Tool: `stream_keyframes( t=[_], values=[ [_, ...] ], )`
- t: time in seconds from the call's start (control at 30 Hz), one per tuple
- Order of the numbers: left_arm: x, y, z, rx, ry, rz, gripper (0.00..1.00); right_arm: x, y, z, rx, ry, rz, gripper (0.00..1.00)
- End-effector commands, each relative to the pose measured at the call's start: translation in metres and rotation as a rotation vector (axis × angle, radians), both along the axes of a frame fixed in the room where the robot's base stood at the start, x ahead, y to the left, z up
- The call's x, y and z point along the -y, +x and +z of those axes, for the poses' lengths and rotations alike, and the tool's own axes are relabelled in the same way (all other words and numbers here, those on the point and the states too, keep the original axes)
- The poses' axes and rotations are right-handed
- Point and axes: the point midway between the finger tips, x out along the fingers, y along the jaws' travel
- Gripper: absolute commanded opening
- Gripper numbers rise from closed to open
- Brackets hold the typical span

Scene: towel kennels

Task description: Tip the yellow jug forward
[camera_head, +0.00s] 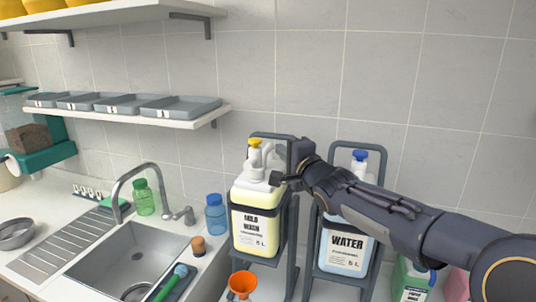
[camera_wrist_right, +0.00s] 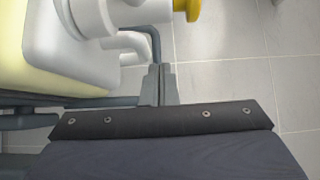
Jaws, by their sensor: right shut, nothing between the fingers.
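The yellow jug (camera_head: 243,195), labelled "MILD WASH", stands upright in a grey tilting frame (camera_head: 290,225). It has a white top and a yellow cap. In the right wrist view the jug (camera_wrist_right: 75,60) fills the left side, with its white neck and yellow cap at the top. My right gripper (camera_head: 276,180) is beside the jug's upper right, near its white top. Its fingers (camera_wrist_right: 160,72) are shut and empty. I cannot tell whether they touch the jug or frame. My left gripper is not in view.
A "WATER" jug (camera_head: 346,250) stands in a second frame to the right, partly behind my right arm. An orange funnel (camera_head: 242,283) is in front of the yellow jug. The sink (camera_head: 128,255), a blue bottle (camera_head: 215,215) and a green bottle (camera_head: 143,198) are left.

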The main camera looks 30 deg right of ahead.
Motion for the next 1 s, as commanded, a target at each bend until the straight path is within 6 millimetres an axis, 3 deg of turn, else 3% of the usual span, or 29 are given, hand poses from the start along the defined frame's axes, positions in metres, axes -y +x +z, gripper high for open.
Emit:
stream_keyframes(
  t=[0.1, 0.3, 0.5, 1.0],
  values=[
    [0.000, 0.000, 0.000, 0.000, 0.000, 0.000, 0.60, 0.001, 0.024, -0.001, -0.001, 0.001, 0.001, 0.00],
    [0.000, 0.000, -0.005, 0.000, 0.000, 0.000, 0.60, -0.019, 0.015, -0.001, 0.000, 0.001, 0.001, 0.00],
    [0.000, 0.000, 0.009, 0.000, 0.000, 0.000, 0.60, -0.032, 0.012, 0.002, 0.000, 0.001, 0.002, 0.00],
    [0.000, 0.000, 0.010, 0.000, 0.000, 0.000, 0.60, -0.037, 0.011, 0.000, 0.000, -0.001, 0.000, 0.00]
  ],
)
